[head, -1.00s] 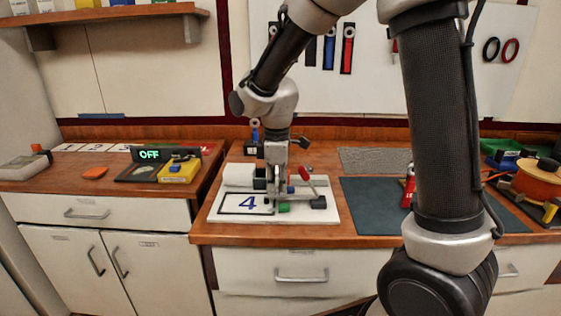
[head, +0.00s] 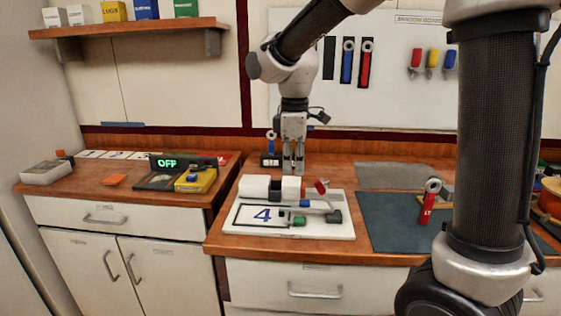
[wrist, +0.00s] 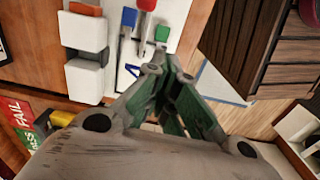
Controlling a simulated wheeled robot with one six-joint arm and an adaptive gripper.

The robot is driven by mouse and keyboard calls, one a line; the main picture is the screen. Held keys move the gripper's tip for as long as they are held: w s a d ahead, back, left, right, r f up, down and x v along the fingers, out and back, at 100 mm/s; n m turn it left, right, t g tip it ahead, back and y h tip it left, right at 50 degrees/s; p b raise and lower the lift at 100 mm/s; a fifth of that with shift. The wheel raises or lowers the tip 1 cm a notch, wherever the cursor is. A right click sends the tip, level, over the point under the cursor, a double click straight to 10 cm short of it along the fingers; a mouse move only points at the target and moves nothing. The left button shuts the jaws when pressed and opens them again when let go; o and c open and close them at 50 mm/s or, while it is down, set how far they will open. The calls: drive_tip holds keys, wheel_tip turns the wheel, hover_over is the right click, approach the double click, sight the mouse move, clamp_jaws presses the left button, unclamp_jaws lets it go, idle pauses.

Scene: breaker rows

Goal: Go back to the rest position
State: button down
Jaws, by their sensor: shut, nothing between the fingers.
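My gripper (head: 293,166) is shut and empty in the head view. It hangs pointing down above the back part of the white board (head: 335,229) on the wooden counter. In the wrist view the gripper (wrist: 158,72) shows with its fingers together, nothing between them.
Left on the counter are a display reading OFF (head: 167,163) and a yellow device (head: 196,180). Right of the board lies a dark mat (head: 385,222) with a red-handled tool (head: 428,202). A shelf (head: 130,28) hangs at upper left, and a tool panel (head: 400,90) stands behind.

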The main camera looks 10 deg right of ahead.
drive_tip(key=s+d+r+m+t, duration=0.2)
drive_tip(key=s+d+m, duration=0.5)
drive_tip(key=s+d, duration=0.2)
drive_tip(key=s+d+r+m+t, duration=0.2)
drive_tip(key=s+d+m, duration=0.5)
drive_tip(key=s+d, duration=0.2)
drive_tip(key=shift+s+r, duration=0.15)
drive_tip(key=shift+s, duration=1.1)
